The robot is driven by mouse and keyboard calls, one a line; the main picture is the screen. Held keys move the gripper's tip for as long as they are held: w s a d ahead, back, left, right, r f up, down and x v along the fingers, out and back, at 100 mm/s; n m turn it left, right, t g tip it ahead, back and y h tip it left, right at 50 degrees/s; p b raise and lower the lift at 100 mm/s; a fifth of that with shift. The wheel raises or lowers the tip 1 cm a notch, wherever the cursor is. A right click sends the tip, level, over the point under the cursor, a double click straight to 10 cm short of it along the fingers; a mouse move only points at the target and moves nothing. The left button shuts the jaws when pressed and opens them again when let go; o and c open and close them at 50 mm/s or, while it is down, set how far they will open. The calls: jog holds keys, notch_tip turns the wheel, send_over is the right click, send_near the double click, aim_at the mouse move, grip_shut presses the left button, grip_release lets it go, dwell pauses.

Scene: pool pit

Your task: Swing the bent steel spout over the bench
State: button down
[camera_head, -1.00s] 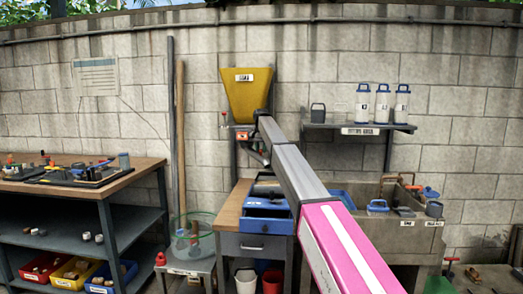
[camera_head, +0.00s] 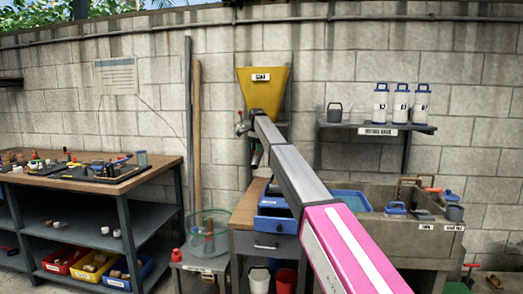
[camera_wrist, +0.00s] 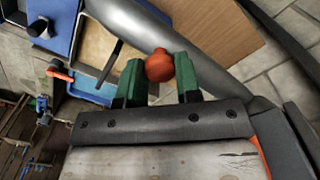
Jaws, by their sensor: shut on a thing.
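In the wrist view my gripper (camera_wrist: 158,80) has its green fingers on either side of a red-orange knob (camera_wrist: 159,65) and is shut on it. A thick grey tube, which looks like the bent steel spout (camera_wrist: 205,53), runs diagonally just beyond the knob. The bench (camera_head: 250,208) has a wooden top and a drawer, and stands below the yellow hopper (camera_head: 263,92). Its wood top also shows beneath the tube in the wrist view (camera_wrist: 228,25). In the head view my arm hides the gripper and most of the spout.
A blue tray (camera_head: 277,225) sits on the bench. A stone sink (camera_head: 400,235) stands to the right, under a shelf (camera_head: 345,126) with white bottles. A green-rimmed round container (camera_head: 208,235) and a workbench (camera_head: 150,168) are at left.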

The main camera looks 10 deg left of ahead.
jog(key=shift+a, duration=0.25)
jog(key=c, duration=0.8)
grip_release()
notch_tip(320, 180, up, 11)
jog(key=shift+s+f, duration=0.1)
jog(key=shift+f, duration=0.05)
